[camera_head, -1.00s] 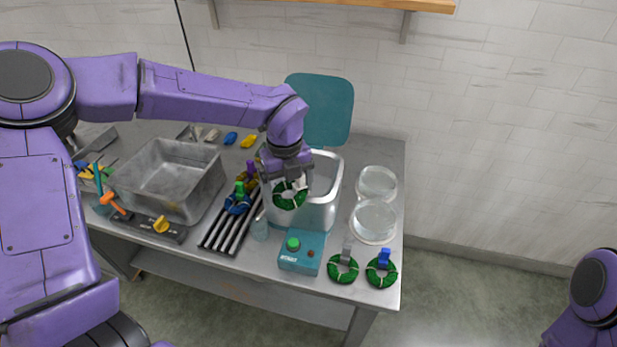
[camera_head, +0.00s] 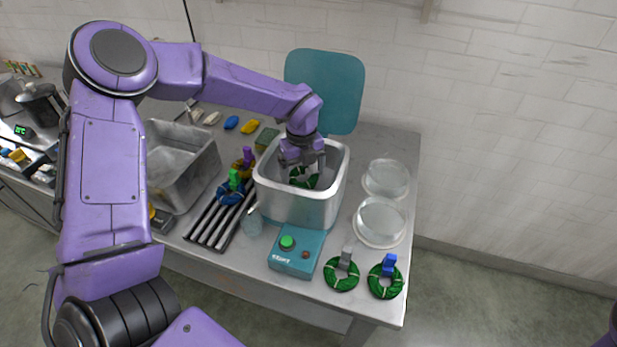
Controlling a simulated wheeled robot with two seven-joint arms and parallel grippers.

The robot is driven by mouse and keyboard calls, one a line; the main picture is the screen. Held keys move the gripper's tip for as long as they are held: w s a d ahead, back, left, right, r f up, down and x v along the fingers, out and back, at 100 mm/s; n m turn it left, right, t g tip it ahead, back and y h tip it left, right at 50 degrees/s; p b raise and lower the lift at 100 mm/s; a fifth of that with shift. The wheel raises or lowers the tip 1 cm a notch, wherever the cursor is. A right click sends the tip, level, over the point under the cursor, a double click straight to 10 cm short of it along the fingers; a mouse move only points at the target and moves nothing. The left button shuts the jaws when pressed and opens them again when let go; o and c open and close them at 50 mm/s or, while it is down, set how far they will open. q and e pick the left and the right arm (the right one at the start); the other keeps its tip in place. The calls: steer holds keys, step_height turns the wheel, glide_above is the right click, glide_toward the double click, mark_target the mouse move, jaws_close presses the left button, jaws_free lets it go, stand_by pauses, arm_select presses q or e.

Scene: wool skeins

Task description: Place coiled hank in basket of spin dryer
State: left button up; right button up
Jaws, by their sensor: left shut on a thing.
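The spin dryer has a silvery tub (camera_head: 298,208), a teal lid (camera_head: 327,92) standing open behind it and a teal control box (camera_head: 298,254) with a green button in front. My left gripper (camera_head: 303,168) reaches down into the tub's mouth and is shut on a green coiled hank (camera_head: 302,182). The hank is inside the tub opening, below the rim. I cannot tell whether it touches the bottom; the basket's floor is hidden. My right gripper is out of view.
Two green hanks with grey and blue tags (camera_head: 341,276) (camera_head: 386,279) lie at the front right. Clear round dishes (camera_head: 381,221) stand right of the dryer. A dark rack (camera_head: 217,222) with blue and brown hanks and a grey bin (camera_head: 180,168) are at left.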

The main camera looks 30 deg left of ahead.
mark_target(303, 174)
arm_select(q)
steer(key=shift+w+f, duration=0.35)
steer(key=shift+f, duration=0.4)
steer(key=shift+r, duration=0.1)
steer(key=shift+c, duration=0.3)
steer(key=shift+s+r, duration=0.1)
steer(key=shift+s, duration=0.05)
steer(key=shift+s+f, duration=0.2)
steer(key=o, duration=0.8)
steer(key=shift+w, duration=0.25)
step_height(303, 174, up, 13)
steer(key=b, duration=0.1)
steer(key=shift+f, duration=0.2)
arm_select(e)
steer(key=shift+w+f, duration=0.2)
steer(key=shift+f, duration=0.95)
